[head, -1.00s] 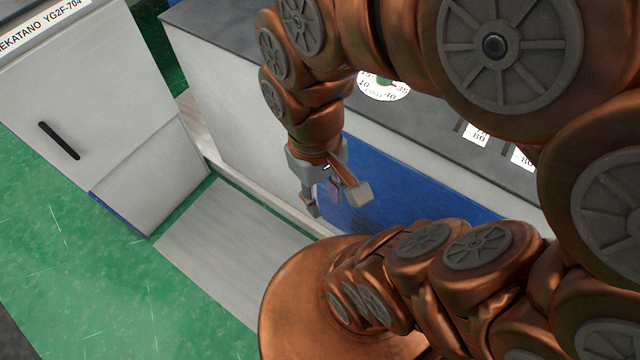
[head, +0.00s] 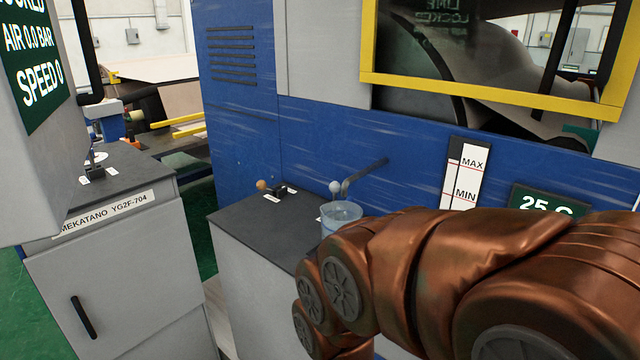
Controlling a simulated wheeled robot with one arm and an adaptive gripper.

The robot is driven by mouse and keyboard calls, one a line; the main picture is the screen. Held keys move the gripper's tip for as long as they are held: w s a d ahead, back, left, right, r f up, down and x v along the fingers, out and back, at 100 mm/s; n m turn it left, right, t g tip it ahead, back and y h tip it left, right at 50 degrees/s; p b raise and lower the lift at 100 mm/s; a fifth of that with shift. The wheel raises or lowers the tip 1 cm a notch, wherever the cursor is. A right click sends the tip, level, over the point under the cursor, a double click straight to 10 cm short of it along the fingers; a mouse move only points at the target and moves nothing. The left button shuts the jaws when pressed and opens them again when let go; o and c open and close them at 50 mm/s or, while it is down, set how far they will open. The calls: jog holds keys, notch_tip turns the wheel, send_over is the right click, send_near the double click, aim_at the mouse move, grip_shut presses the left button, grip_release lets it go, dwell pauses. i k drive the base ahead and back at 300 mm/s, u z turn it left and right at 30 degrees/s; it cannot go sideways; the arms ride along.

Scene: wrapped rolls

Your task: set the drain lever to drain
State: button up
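A small lever with an orange-brown ball knob (head: 262,184) sits on the dark top of a grey cabinet (head: 240,222), against the blue machine wall. A white label (head: 272,198) lies beside it, too small to read. A second knob, pale grey (head: 335,187), stands further right beside a dark pipe (head: 366,176). I cannot tell which of these is the drain lever or how it is set. A clear bluish cup (head: 340,216) stands below the pipe, partly hidden by my arm. My gripper is out of view below the picture.
A level gauge marked MAX and MIN (head: 465,175) and a green display reading 25 C (head: 547,203) are on the blue wall. A grey cabinet with a black handle (head: 84,317) and a hanging green status panel (head: 35,60) stand at left. My arm covers the lower right.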

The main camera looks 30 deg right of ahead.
aim_at(335, 187)
jog(key=k, duration=0.65)
jog(key=u, duration=0.7)
jog(key=i, duration=1.1)
jog(key=z, duration=0.15)
